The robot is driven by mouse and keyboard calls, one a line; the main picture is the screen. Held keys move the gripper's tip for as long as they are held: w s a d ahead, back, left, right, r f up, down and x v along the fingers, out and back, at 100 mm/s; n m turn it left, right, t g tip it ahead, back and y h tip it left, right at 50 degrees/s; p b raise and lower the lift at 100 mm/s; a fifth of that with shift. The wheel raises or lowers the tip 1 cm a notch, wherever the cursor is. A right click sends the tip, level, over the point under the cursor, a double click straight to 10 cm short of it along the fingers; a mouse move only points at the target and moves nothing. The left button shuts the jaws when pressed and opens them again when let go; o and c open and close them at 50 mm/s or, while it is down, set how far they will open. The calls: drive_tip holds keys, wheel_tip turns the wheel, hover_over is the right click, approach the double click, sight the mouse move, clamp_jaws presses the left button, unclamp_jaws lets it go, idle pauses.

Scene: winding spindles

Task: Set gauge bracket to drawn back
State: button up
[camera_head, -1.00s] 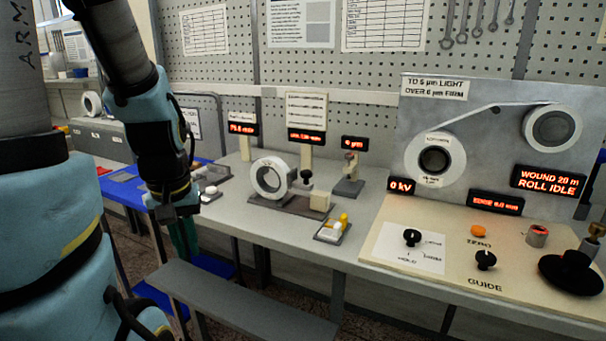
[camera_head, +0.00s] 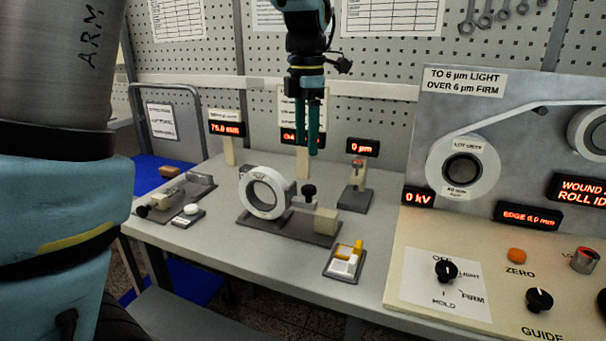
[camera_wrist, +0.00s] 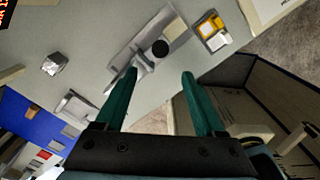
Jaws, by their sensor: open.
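What I take to be the gauge bracket is the part with a black knob (camera_head: 309,190) beside the white ring (camera_head: 263,193), on a dark base plate (camera_head: 280,228) with a beige block (camera_head: 326,221). I cannot tell its position for certain. My gripper (camera_head: 306,148) is open and empty, green fingers pointing down, above and behind this fixture in the head view. In the wrist view the black knob (camera_wrist: 160,48) shows just beyond and between the open fingertips (camera_wrist: 159,72), apart from them. The ring cannot be made out clearly there.
A small plate with yellow and white keys (camera_head: 345,260) lies at the bench front. A clamp-like device (camera_head: 175,199) and a white button (camera_head: 191,209) stand left. A gauge post (camera_head: 356,184) stands right of the fixture. The control panel (camera_head: 460,260) fills the right.

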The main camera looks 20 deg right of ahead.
sight(309, 187)
drive_tip(key=f, duration=0.7)
drive_tip(key=f+p, duration=0.1)
drive_tip(key=f, duration=0.2)
drive_tip(key=shift+d+f, duration=0.25)
drive_tip(key=shift+d, duration=0.05)
clamp_jaws()
idle(1.1)
